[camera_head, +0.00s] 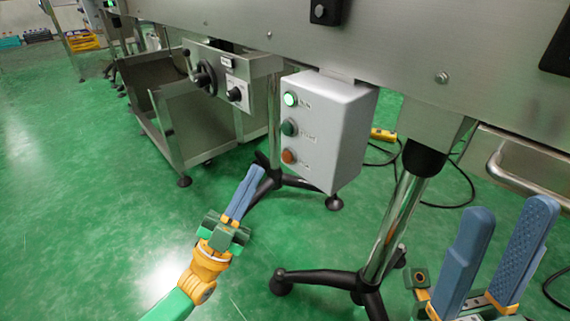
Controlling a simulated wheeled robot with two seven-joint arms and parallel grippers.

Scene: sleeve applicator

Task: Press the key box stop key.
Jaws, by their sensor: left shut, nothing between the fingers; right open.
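The key box (341,135) is a light grey box mounted under the steel machine body. Its left-facing panel carries a lit pale green light or key (290,99) at the top, a dark green key (288,128) in the middle and an orange-red key (288,156) at the bottom. The labels beside them are too small to read surely; the orange-red one looks like the stop key. My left gripper (256,173) is shut and empty, below and left of the orange-red key, apart from the box. My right gripper (510,222) is open and empty at the lower right.
A chrome leg (395,222) with black feet stands between my grippers. A panel with a black handwheel (203,79) and a steel cart (160,105) are left of the box. A steel rail (520,175) is at right. Open green floor (80,210) lies at left.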

